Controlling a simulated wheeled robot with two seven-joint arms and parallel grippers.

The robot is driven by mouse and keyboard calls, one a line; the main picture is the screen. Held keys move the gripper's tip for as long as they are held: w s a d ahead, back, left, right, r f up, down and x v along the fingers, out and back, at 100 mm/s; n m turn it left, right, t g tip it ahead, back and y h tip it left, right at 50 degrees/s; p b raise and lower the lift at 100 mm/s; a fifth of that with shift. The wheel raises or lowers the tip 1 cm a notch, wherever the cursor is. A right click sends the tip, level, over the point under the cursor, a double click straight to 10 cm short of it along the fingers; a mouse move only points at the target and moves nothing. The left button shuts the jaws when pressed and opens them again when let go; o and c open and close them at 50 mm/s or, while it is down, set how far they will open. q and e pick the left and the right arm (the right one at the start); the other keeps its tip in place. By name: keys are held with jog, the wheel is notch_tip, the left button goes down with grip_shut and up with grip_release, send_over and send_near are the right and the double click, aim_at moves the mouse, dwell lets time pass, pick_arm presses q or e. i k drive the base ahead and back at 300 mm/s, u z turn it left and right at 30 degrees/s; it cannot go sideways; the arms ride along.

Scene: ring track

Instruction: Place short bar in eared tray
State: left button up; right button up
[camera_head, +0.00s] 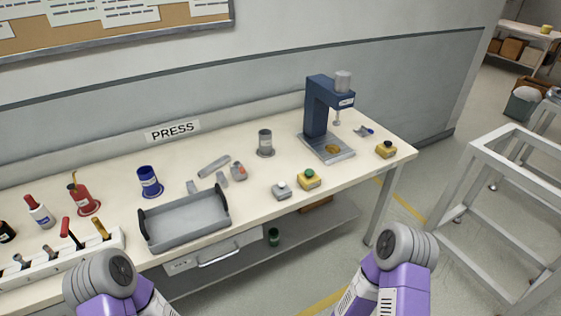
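The grey eared tray (188,222) sits on the workbench near its front edge, with a dark upright ear at its left and right ends. It looks empty. Behind the tray lie several small grey pieces. One is a longer bar (213,166) lying at a slant. Two shorter grey pieces lie nearer the tray, one at its back rim (192,187) and one to the right of that (222,180). I cannot tell for sure which is the short bar. Only parts of my arms show at the bottom of the picture; neither gripper is in view.
A grey piece with an orange part (239,172) lies right of the bars. A blue cup (150,182), grey canister (265,143), blue press (319,110), button boxes (309,180) and a tool rack (62,262) stand on the bench. A white frame (500,200) stands at right.

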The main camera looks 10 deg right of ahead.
aim_at(188, 222)
jog(key=z, duration=0.9)
jog(key=i, duration=1.2)
jog(key=u, duration=2.6)
